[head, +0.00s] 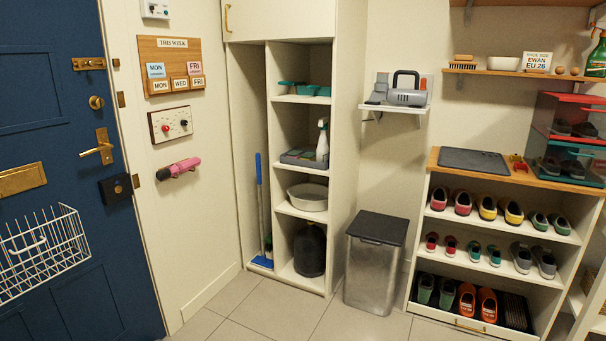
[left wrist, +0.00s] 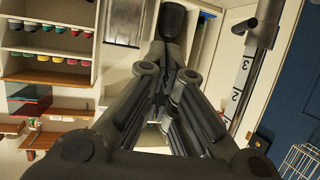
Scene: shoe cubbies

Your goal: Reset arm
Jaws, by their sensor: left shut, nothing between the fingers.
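My left gripper (left wrist: 162,68) shows in the left wrist view, its dark linked fingers drawn together. It is shut and I see nothing held between the fingers. It is in free space, with the room upside down behind it. Neither gripper shows in the head view, and my right gripper is in neither view.
A blue door (head: 60,140) with a white wire basket (head: 45,250) is at left. A tall open cabinet (head: 340,120), a grey bin (head: 372,275) and a shoe rack (head: 560,255) line the wall. The tiled floor (head: 265,315) in front is clear.

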